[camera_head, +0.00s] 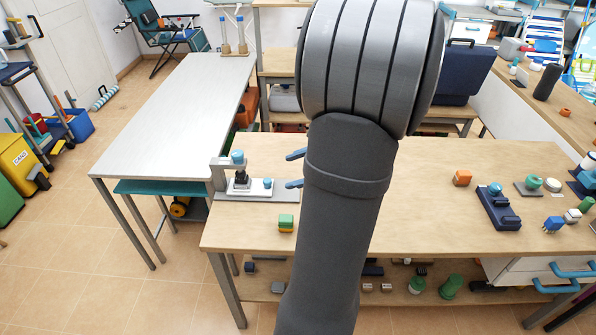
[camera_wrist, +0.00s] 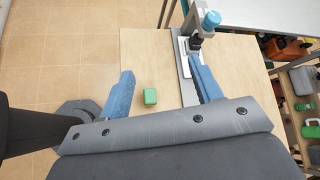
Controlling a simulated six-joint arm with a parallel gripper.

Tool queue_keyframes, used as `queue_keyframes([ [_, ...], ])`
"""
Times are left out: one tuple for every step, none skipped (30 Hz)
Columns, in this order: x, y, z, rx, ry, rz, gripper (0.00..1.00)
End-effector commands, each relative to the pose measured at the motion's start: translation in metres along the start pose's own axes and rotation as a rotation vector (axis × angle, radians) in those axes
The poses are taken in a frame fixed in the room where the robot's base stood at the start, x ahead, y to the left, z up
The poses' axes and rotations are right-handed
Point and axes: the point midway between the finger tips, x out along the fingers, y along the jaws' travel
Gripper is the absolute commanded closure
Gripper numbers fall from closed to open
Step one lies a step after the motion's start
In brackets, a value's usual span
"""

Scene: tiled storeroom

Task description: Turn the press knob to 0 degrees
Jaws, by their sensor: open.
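A small press with a white base (camera_head: 262,192) stands at the left end of the wooden table. It has a grey frame, a black plunger and a blue knob (camera_head: 237,157) on top. A second, smaller blue knob (camera_head: 267,183) sits on the base. The wrist view shows the top knob (camera_wrist: 211,19) at the upper right, with part of the base behind my right finger. My gripper (camera_head: 294,169) is open and empty, to the right of the press, its blue fingers pointing toward it. The wrist view shows both fingers (camera_wrist: 160,72) spread apart. My arm hides the table's middle.
A green block (camera_head: 286,222) lies on the wooden table (camera_head: 235,235) in front of the press. A long grey table (camera_head: 165,120) lies beyond.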

Motion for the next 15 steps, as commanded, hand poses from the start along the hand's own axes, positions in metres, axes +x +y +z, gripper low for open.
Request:
queue_keyframes([
  [-0.0032, 0.0026, 0.0022, -0.013, 0.014, 0.002, 0.41],
  [-0.0045, 0.0042, 0.0026, -0.019, 0.022, 0.005, 0.41],
  [-0.0060, 0.0056, 0.0032, -0.026, 0.031, 0.008, 0.41],
  [-0.0071, 0.0064, 0.0037, -0.030, 0.037, 0.009, 0.41],
  [-0.0079, 0.0072, 0.0041, -0.034, 0.042, 0.010, 0.41],
  [-0.0088, 0.0082, 0.0043, -0.038, 0.046, 0.011, 0.41],
  [-0.0092, 0.0089, 0.0044, -0.040, 0.049, 0.013, 0.41],
  [-0.0095, 0.0094, 0.0045, -0.041, 0.051, 0.014, 0.41],
  [-0.0098, 0.0099, 0.0046, -0.043, 0.053, 0.015, 0.41],
  [-0.0099, 0.0101, 0.0046, -0.043, 0.054, 0.015, 0.41],
  [-0.0099, 0.0102, 0.0046, -0.043, 0.054, 0.015, 0.41],
  [-0.0099, 0.0102, 0.0046, -0.044, 0.054, 0.015, 0.41],
  [-0.0099, 0.0102, 0.0046, -0.043, 0.054, 0.015, 0.41],
  [-0.0099, 0.0101, 0.0046, -0.043, 0.054, 0.015, 0.41],
  [-0.0099, 0.0101, 0.0047, -0.043, 0.054, 0.015, 0.41],
])
